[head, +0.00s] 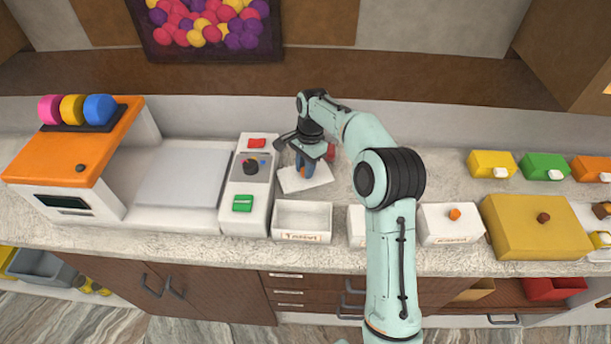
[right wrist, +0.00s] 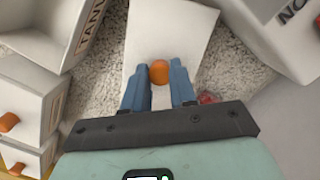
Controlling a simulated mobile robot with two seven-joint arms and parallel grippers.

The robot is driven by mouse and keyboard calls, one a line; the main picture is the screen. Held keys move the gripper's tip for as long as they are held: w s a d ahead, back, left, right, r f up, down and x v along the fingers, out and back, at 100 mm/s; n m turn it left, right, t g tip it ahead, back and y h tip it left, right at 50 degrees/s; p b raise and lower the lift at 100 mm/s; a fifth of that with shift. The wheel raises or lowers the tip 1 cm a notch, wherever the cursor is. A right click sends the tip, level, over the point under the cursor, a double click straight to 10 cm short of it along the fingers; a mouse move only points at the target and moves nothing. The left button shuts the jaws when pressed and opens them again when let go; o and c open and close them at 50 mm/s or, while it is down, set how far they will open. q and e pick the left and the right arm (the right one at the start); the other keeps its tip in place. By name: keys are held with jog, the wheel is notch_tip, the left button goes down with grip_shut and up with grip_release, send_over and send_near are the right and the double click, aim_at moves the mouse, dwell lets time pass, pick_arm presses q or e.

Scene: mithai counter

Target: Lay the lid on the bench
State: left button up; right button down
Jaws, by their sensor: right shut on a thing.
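The lid (head: 312,181) is a flat white plate with an orange knob, behind the open white box on the bench (head: 440,190). My right gripper (head: 304,168) is shut on the lid's knob, which shows between its blue fingers in the right wrist view (right wrist: 159,72). The lid's white plate (right wrist: 172,35) spreads out beyond the fingers there. I cannot tell whether the lid touches the bench or hangs just above it. The open box (head: 302,220) stands at the bench's front edge, its inside visible. My left gripper is not in view.
A white control panel (head: 241,216) with red and green buttons stands close left of the lid. A lidded white box (head: 450,228) and a large yellow box (head: 525,235) stand to the right. A small red thing (right wrist: 208,97) lies close to the lid. Speckled bench is clear behind the boxes.

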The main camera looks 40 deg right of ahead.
jog(key=f, duration=0.3)
jog(key=shift+s+f, duration=0.25)
jog(key=shift+f, duration=0.05)
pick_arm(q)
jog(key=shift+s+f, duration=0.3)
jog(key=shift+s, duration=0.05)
pick_arm(e)
jog(key=shift+w, duration=0.1)
jog(key=shift+f, duration=0.1)
jog(key=c, duration=0.9)
grip_release()
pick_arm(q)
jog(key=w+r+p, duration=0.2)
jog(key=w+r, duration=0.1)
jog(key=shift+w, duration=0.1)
pick_arm(e)
notch_tip(320, 180, up, 12)
jog(key=d, duration=0.1)
jog(key=shift+d, duration=0.25)
